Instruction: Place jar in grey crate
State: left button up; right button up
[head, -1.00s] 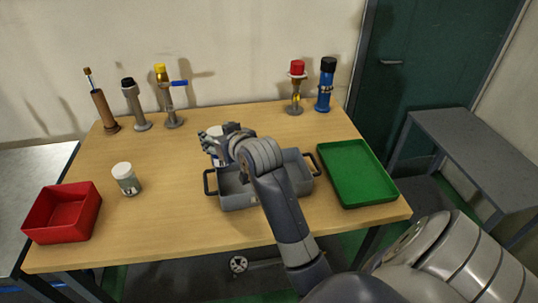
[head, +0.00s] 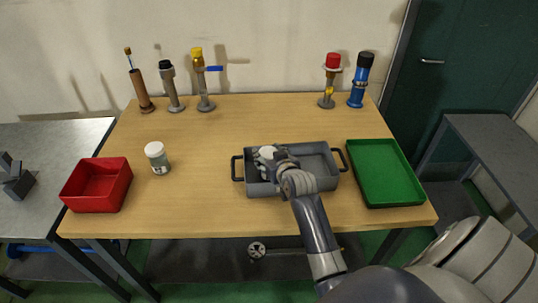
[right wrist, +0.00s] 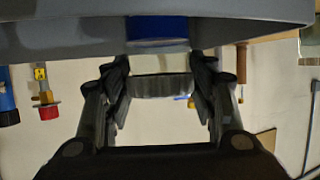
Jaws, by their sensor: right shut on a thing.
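A jar with a white lid (head: 267,153) is held in my right gripper (head: 264,160) at the left part of the grey crate (head: 320,184). The right gripper is shut on the jar. In the right wrist view the jar's ribbed lid (right wrist: 162,86) sits between the fingers, and a blue band on its body (right wrist: 157,29) shows against the grey crate wall (right wrist: 60,35). Whether the jar's base touches the crate floor is hidden.
Another white-lidded jar (head: 157,158) stands left of the crate, beside a red bin (head: 97,205). A green tray (head: 400,190) lies right of the crate. Several upright fittings, including a blue one (head: 361,80), stand along the back. The table middle behind the crate is clear.

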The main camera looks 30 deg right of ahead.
jog(key=shift+f, duration=0.1)
jog(key=shift+f, duration=0.2)
jog(key=o, duration=1.6)
jog(key=shift+r, duration=0.25)
jog(key=b+v, duration=0.1)
jog(key=v, duration=1.1)
jog(key=shift+f, duration=0.1)
